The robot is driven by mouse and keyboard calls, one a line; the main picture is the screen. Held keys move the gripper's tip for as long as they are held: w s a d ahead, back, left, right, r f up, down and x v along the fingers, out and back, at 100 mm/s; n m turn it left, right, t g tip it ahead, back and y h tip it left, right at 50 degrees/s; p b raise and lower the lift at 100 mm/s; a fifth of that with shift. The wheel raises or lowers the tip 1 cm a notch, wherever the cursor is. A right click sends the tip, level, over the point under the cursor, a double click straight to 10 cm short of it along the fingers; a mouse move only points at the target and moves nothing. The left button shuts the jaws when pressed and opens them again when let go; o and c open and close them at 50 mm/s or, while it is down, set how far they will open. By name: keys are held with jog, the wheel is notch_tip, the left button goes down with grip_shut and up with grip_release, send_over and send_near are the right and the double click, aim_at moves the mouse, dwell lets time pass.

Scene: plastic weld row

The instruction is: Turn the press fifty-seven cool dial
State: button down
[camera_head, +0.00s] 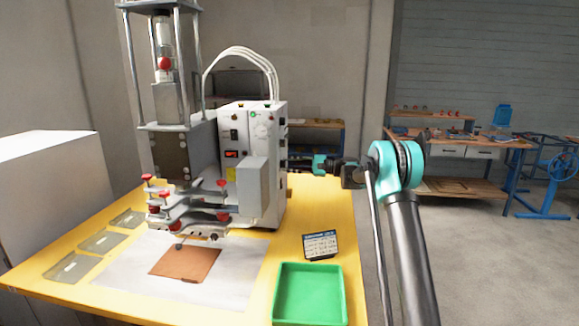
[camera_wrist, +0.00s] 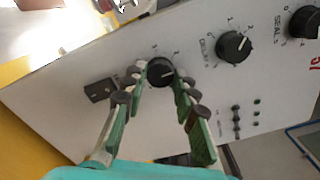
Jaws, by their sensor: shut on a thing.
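The press (camera_head: 262,160) is a grey-white machine on a yellow table. In the wrist view its light panel (camera_wrist: 75,120) carries several black dials. One small black dial (camera_wrist: 160,72) with a white pointer sits between the fingertips of my gripper (camera_wrist: 159,77). My gripper is shut on this dial, with a finger on either side. The name of the held dial is hidden by the fingers. In the head view, my gripper (camera_head: 305,163) reaches to the right side of the press; the dials there are not visible.
A larger dial (camera_wrist: 234,46) marked DELAY is beside the held one, and a SEALS dial (camera_wrist: 305,22) is at the upper right. A black switch (camera_wrist: 101,90) is left of the fingers. A green tray (camera_head: 310,325) and a small sign (camera_head: 320,246) stand on the table.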

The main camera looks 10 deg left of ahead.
jog(key=m, duration=0.5)
jog(key=shift+d, duration=0.1)
jog(key=shift+m, duration=0.3)
jog(key=shift+f, duration=0.1)
jog(key=c, duration=1.2)
grip_release()
jog(key=d, duration=1.2)
jog(key=shift+s, duration=0.2)
jog(key=shift+s, duration=0.1)
